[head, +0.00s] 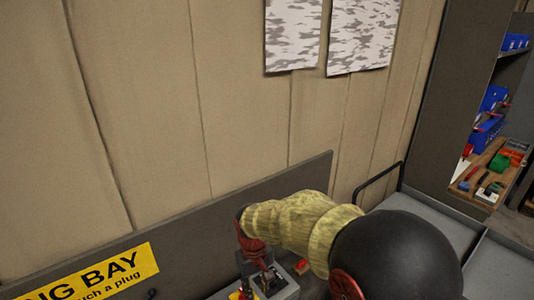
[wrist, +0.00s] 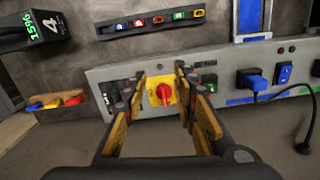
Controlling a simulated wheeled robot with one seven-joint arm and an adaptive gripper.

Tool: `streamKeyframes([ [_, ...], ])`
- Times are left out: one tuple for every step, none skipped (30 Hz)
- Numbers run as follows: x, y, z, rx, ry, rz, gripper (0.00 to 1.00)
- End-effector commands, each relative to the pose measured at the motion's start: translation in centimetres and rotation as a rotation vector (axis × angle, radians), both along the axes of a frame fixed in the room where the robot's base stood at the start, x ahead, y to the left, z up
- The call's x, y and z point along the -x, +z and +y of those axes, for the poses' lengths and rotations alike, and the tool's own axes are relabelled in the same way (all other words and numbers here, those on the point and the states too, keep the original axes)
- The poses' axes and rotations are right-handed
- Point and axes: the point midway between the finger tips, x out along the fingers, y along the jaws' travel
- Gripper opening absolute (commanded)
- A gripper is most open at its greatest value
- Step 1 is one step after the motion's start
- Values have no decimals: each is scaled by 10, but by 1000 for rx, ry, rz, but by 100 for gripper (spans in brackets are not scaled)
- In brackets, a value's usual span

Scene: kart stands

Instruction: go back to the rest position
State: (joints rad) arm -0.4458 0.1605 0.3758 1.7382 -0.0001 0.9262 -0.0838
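My gripper (wrist: 163,95) is open in the wrist view, its two dark and yellow fingers spread apart with nothing held between them. A red rotary knob on a yellow plate (wrist: 163,92) shows between the fingertips, on a grey panel (wrist: 225,72). I cannot tell how far the fingertips are from the panel. In the head view my arm, with a tan sleeve, reaches down to the bottom middle, and my gripper (head: 264,280) is small and partly cut off there.
A strip of coloured buttons (wrist: 155,19) is above. Coloured handles (wrist: 55,103) lie at left. In the head view, a yellow sign (head: 95,277) and shelves with blue bins (head: 490,100) flank my arm.

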Motion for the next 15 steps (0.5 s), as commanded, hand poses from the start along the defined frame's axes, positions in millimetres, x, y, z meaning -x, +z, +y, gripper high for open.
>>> streamKeyframes([
  [10,8,-13,-5,-24,-12,28],
  [15,14,-20,-8,-37,-18,28],
  [24,20,-30,-11,-56,-27,28],
  [29,25,-38,-14,-72,-35,28],
  [36,31,-45,-19,-87,-45,28],
  [44,37,-56,-24,-107,-58,28],
  [51,42,-64,-28,-123,-69,28],
  [57,46,-71,-33,-138,-80,28],
  [66,52,-81,-39,-159,-95,28],
  [73,55,-88,-43,-175,-106,28],
  [79,59,-95,-48,-190,-119,28],
  [88,63,-105,-54,-210,-135,28],
  [94,66,-111,-59,-224,-149,28],
  [101,69,-118,-63,-239,-161,28],
  [110,72,-127,-69,-257,-180,28],
])
